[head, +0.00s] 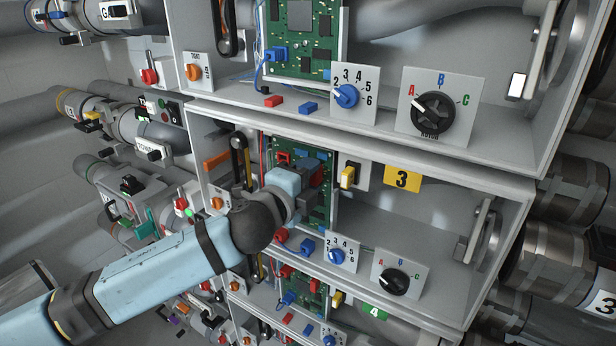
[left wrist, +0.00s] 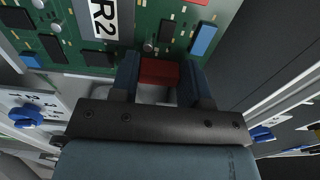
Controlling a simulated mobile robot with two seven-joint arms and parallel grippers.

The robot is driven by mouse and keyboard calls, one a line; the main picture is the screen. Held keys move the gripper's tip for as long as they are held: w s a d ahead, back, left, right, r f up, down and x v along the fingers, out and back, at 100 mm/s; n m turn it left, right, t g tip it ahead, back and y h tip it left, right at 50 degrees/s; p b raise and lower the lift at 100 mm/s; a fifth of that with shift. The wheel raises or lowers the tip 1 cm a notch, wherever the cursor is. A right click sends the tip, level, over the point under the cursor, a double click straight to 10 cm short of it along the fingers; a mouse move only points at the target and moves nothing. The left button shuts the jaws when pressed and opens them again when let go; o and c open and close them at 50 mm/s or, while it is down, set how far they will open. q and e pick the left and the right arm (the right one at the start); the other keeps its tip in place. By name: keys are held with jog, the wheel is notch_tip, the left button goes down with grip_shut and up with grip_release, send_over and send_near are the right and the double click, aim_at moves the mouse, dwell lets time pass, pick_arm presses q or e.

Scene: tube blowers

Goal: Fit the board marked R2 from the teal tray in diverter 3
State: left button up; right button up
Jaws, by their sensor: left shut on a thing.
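The green board marked R2 (head: 320,217) stands upright in the bay of diverter 3, beside the yellow number 3 plate (head: 402,179). In the left wrist view the same board (left wrist: 150,15) shows its white R2 label (left wrist: 102,17). My left gripper (head: 318,178) is shut on a red block (left wrist: 159,73) at the board's edge, with one finger on each side of it. My arm and gripper hide part of the board, and I cannot tell whether it is fully seated. The teal tray cannot be made out. My right gripper is not in view.
A yellow-and-white switch (head: 348,177) sits close right of the board. A blue selector knob (head: 337,256) and a black A-B-C knob (head: 395,281) are below. Another unit with its own green board (head: 305,40) is above. The bay's right side is open.

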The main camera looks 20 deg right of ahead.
pick_arm(q)
jog(key=shift+w+d, duration=0.15)
jog(key=shift+d, duration=0.05)
dwell(0.5)
jog(key=o, duration=1.1)
jog(key=b+v, duration=0.3)
jog(key=v, duration=1)
jog(key=s+a+f+n+t+y, duration=0.1)
jog(key=a+f+n+y, duration=0.1)
jog(key=a+f+n, duration=0.35)
jog(key=s+a+f+n+y, duration=0.1)
jog(key=a+f+n, duration=0.2)
jog(key=f+n, duration=0.55)
jog(key=a+f+n+t+y, duration=0.1)
jog(key=a+f+n+y, duration=0.3)
jog(key=f, duration=0.7)
jog(key=s+a+f+n+g+y, duration=0.2)
jog(key=s+a+f+n+y, duration=0.2)
jog(key=s+a+f, duration=1.3)
notch_tip(320, 180, down, 3)
jog(key=n, duration=0.3)
jog(key=shift+s+f, duration=0.2)
